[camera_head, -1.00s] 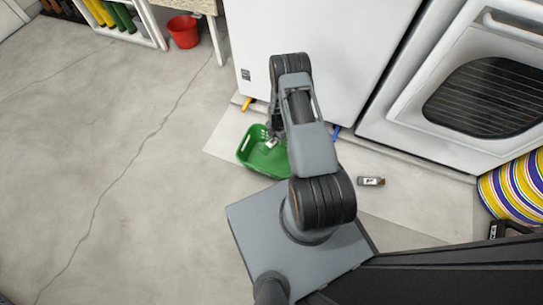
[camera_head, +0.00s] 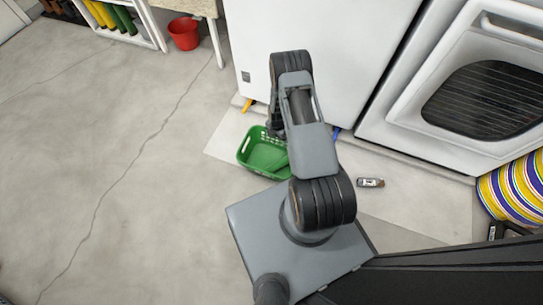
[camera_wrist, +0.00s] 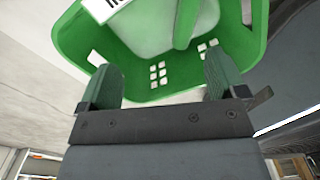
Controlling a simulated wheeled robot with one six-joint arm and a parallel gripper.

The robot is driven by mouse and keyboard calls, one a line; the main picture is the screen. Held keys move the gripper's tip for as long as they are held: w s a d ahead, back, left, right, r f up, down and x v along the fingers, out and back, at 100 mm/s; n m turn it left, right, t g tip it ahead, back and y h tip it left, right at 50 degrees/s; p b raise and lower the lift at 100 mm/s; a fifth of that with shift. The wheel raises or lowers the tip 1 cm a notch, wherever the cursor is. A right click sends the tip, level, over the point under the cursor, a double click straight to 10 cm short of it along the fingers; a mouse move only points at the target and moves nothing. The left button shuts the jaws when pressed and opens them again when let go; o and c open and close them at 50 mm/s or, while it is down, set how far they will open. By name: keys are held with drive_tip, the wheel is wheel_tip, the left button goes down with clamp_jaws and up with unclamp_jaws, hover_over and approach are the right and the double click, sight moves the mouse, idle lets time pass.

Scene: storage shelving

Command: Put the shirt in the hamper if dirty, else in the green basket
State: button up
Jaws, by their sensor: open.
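The green basket (camera_head: 249,160) stands on the floor mat in front of the white appliance. Its right part is hidden behind my arm in the head view. In the wrist view the green basket (camera_wrist: 75,40) fills the top, with its perforated wall close to my fingers. My gripper (camera_wrist: 163,78) is open, with nothing seen between its two fingers. In the head view my gripper is mostly hidden by my arm near the basket. I cannot make out a shirt in either view. A striped yellow, purple and white round thing (camera_head: 515,188) at the right may be the hamper; I cannot tell.
A small dark bottle (camera_head: 370,182) lies on the mat right of my arm. A white oven-like appliance (camera_head: 400,120) stands at the right. A red bucket (camera_head: 184,33) stands at the back. The concrete floor on the left (camera_head: 100,190) is clear.

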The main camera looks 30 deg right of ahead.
wheel_tip(320, 180, up, 12)
drive_tip(key=p, duration=0.3)
drive_tip(key=shift+p, duration=0.3)
drive_tip(key=shift+f, duration=0.1)
drive_tip(key=s+a+r+m+t+p, duration=0.15)
drive_tip(key=r+m+p, duration=0.3)
drive_tip(key=r, duration=0.95)
drive_tip(key=a+r+m+p, duration=0.3)
drive_tip(key=r+p, duration=0.3)
drive_tip(key=r, duration=0.8)
drive_tip(key=a+r+m+p, duration=0.25)
drive_tip(key=r+p, duration=0.25)
drive_tip(key=r, duration=0.9)
drive_tip(key=s+a+r+m+p, duration=0.1)
drive_tip(key=s+r+m+p, duration=0.3)
drive_tip(key=r, duration=0.4)
drive_tip(key=s+a+r+m+t+p, duration=0.1)
drive_tip(key=s+r+m+p, duration=0.3)
drive_tip(key=r, duration=0.5)
drive_tip(key=s+a+r+m+t+p, duration=0.1)
drive_tip(key=s+a+r+m+p, duration=0.2)
drive_tip(key=s+r, duration=0.4)
drive_tip(key=shift+r+m+p, duration=0.5)
drive_tip(key=shift+r+p, duration=0.1)
drive_tip(key=shift+r, duration=0.05)
drive_tip(key=shift+s+r+m, duration=0.1)
drive_tip(key=shift+s+m, duration=0.2)
drive_tip(key=shift+c, duration=0.3)
